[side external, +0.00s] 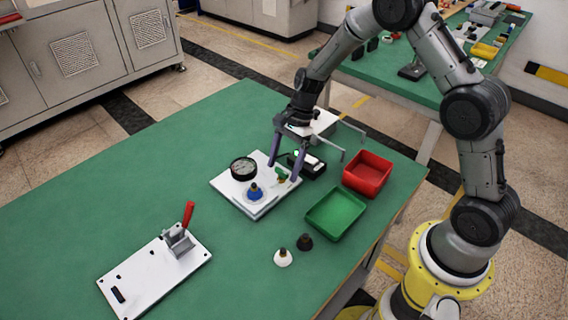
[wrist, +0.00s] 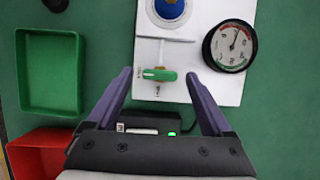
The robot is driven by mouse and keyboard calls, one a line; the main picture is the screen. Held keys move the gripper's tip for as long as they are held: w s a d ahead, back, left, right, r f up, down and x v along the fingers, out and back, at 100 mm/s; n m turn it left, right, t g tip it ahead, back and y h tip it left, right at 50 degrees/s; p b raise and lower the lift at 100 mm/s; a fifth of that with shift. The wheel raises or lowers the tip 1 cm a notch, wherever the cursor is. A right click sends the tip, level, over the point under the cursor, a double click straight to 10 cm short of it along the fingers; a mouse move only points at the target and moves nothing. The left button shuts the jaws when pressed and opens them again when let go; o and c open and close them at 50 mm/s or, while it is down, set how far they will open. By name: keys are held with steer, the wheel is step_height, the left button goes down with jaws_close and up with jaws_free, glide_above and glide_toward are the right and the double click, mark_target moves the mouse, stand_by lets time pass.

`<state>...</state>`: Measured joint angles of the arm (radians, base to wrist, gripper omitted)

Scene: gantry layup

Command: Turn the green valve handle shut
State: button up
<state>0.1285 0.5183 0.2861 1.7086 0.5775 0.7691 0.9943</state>
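The green valve handle (wrist: 160,75) sits on a white panel (wrist: 237,12). In the wrist view it lies crosswise between my gripper's two purple fingers. In the side external view the handle (side external: 281,175) is small and close under the fingers. My gripper (wrist: 162,75) is open, with a clear gap between each finger and the handle's ends in the wrist view. In the side external view my gripper (side external: 283,172) points down over the panel's right part. I cannot tell how far the fingertips stand above the panel.
The panel also carries a round gauge (side external: 244,169) and a blue knob (side external: 255,191). A black box (side external: 311,165) with a green light stands behind the panel. A red tray (side external: 367,174) and a green tray (side external: 337,214) lie to the right. A plate with a red-handled clamp (side external: 188,215) lies front left.

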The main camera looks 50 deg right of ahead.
jaws_close()
steer(key=shift+n, duration=0.4)
steer(key=n, duration=0.1)
steer(key=n+g, duration=0.1)
steer(key=n, duration=0.1)
steer(key=shift+w+n+g, duration=0.25)
steer(key=shift+n+g, duration=0.15)
steer(key=n, duration=0.2)
steer(key=n+g+h, duration=0.1)
steer(key=n, duration=0.1)
steer(key=shift+w+a+n+g, duration=0.1)
steer(key=shift+a+n+g, duration=0.1)
steer(key=shift+n+g, duration=0.1)
steer(key=n+h, duration=0.1)
steer(key=n, duration=0.3)
steer(key=shift+w+a+g+h, duration=0.15)
steer(key=shift+g+h, duration=0.15)
steer(key=shift+h, duration=0.1)
steer(key=n, duration=0.2)
steer(key=n+h, duration=0.1)
steer(key=n, duration=0.1)
steer(key=shift+a+n+g+h, duration=0.15)
steer(key=shift+n+g+h, duration=0.15)
